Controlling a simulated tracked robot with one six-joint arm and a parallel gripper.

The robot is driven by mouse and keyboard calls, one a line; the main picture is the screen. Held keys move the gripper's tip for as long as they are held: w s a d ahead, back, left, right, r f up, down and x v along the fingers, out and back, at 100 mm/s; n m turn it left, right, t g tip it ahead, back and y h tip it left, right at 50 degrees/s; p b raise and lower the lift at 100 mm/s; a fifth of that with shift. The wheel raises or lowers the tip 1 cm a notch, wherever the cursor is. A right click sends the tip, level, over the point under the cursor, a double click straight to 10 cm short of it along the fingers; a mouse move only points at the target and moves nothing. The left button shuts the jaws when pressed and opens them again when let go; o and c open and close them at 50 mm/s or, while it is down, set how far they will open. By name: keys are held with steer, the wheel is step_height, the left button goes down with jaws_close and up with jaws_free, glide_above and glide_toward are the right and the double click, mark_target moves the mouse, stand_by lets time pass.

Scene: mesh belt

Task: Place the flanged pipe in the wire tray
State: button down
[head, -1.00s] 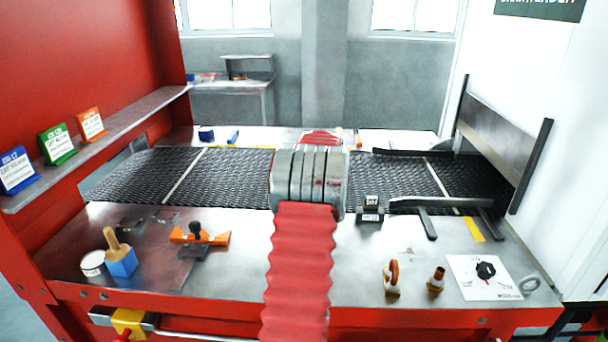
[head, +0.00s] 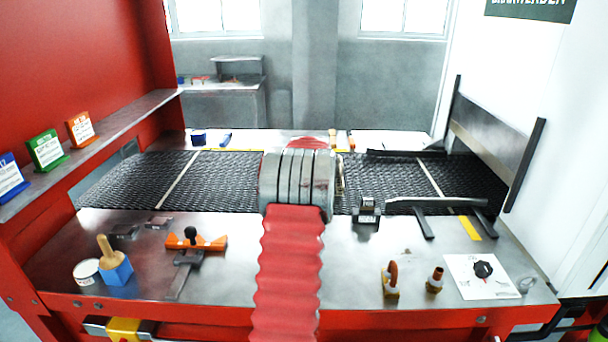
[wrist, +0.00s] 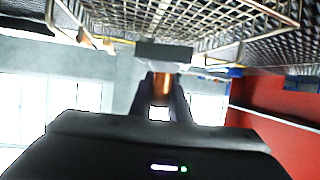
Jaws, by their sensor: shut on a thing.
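In the wrist view my gripper (wrist: 162,82) is shut on a copper-coloured piece, the flanged pipe (wrist: 161,88), which shows between the two dark fingers. A grey block lies across the fingertips, and the pipe's far end is hidden. The wire tray (wrist: 222,42), with brassy wire rims and mesh, shows at the top of the wrist view beyond the fingers. In the head view my arm hides the gripper and pipe. Only a thin wire edge of the tray (head: 340,178) shows just right of the arm, on the belt. The gap between pipe and tray cannot be told.
The dark mesh belt (head: 130,180) runs across behind the steel front ledge. An orange-handled clamp (head: 196,242), a blue block with brush (head: 116,268) and a white tub (head: 87,271) stand left.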

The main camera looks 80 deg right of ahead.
steer(key=shift+f, duration=1.85)
steer(key=shift+f, duration=2.05)
steer(key=shift+f, duration=0.1)
steer(key=c, duration=1.7)
jaws_free()
steer(key=shift+f, duration=0.1)
steer(key=shift+o, duration=0.2)
